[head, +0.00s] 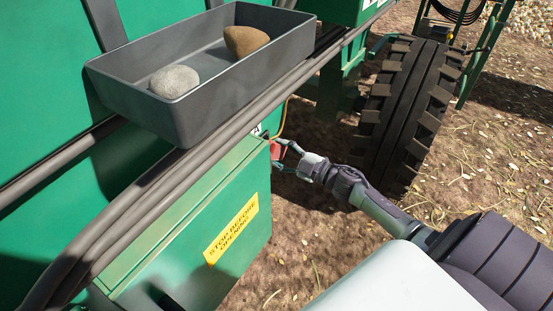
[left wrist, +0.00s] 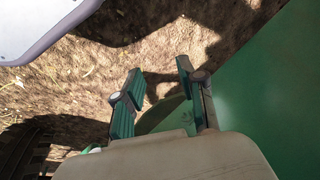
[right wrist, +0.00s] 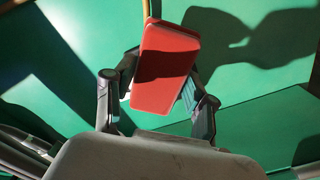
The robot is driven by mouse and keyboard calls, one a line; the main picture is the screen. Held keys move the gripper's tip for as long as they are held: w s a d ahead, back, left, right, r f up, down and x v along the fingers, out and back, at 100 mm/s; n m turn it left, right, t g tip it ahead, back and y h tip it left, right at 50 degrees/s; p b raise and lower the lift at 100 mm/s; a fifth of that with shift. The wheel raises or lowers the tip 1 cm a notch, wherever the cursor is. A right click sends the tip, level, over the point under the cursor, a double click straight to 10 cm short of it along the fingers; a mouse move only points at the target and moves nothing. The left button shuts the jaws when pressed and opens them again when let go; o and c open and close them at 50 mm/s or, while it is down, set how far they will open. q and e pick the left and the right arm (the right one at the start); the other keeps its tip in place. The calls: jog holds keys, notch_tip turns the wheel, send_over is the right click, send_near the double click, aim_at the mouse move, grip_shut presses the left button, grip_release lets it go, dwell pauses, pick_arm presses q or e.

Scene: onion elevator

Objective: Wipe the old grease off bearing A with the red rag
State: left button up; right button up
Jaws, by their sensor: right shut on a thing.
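The red rag (right wrist: 165,68) is a folded red block between the fingers of my right gripper (right wrist: 162,85), which is shut on it. In the head view a little of the red rag (head: 275,150) shows at my right gripper (head: 283,156), beside the far end of the green box with the yellow sign. In the right wrist view the rag is in front of green panels; I cannot tell whether it touches them. My left gripper (left wrist: 160,82) is open and empty, low beside a green panel with ground below. I cannot make out bearing A in any view.
A grey tray (head: 137,98) with a grey stone (head: 174,81) and a brown stone (head: 245,41) hangs above dark pipes (head: 105,238). The green box bears a yellow warning sign (head: 232,230). A large tyre (head: 402,112) stands behind my right arm. Open ground lies to the right.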

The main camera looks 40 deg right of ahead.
aim_at(272, 160)
jog(key=shift+w+d, duration=0.3)
jog(key=shift+d, duration=0.3)
jog(key=shift+s+a+r+p, duration=0.1)
jog(key=shift+s+a+p, duration=0.05)
jog(key=shift+a+p, duration=0.2)
jog(key=shift+s+a+p, duration=0.25)
jog(key=shift+a+p, duration=0.15)
jog(key=shift+a, duration=0.2)
jog(key=shift+s+a+p, duration=0.2)
jog(key=shift+a+p, duration=0.2)
jog(key=shift+a, duration=0.2)
jog(key=shift+s+a+p, duration=0.35)
jog(key=shift+a+p, duration=0.15)
jog(key=shift+a, duration=0.3)
pick_arm(q)
jog(key=s+f, duration=0.5)
jog(key=f, duration=0.7)
jog(key=shift+a+f+g+p, duration=0.2)
jog(key=shift+f+g+p, duration=0.05)
jog(key=shift+g+p, duration=0.2)
pick_arm(e)
jog(key=shift+s+a, duration=0.35)
jog(key=shift+a, duration=0.55)
